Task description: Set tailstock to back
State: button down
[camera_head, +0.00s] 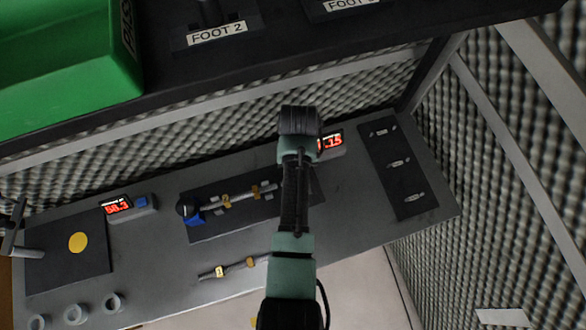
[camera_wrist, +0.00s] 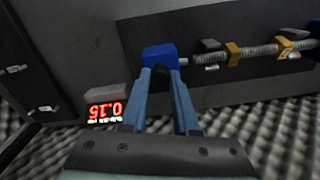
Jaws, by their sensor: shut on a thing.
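The tailstock (camera_wrist: 160,57) is a blue block at the left end of the dark rail in the wrist view. My gripper (camera_wrist: 163,72) has its two blue-grey fingers at the block, and they are shut on it. A threaded metal rod with yellow collars (camera_wrist: 233,54) runs from beside the block to the right. In the head view the rod (camera_head: 242,198) lies along the dark bed (camera_head: 230,223), with another blue block (camera_head: 190,213) at its left end. My arm hides the tailstock and my fingertips there.
A red-lit display (camera_wrist: 104,111) reading 0.15 stands beside the bed. A second display (camera_head: 116,206) stands at left. A dark panel with small fittings (camera_head: 398,165) is at right. Foam walls and an upper shelf enclose the bench.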

jog(key=shift+w+d+r, duration=0.1)
jog(key=shift+w+d, duration=0.15)
jog(key=shift+d, duration=0.35)
jog(key=shift+w+d+r, duration=0.1)
jog(key=shift+w+d, duration=0.1)
jog(key=shift+d, duration=0.35)
jog(key=c, duration=0.7)
grip_release()
jog(key=shift+f, duration=0.1)
jog(key=shift+o, duration=0.2)
notch_tip(320, 180, up, 12)
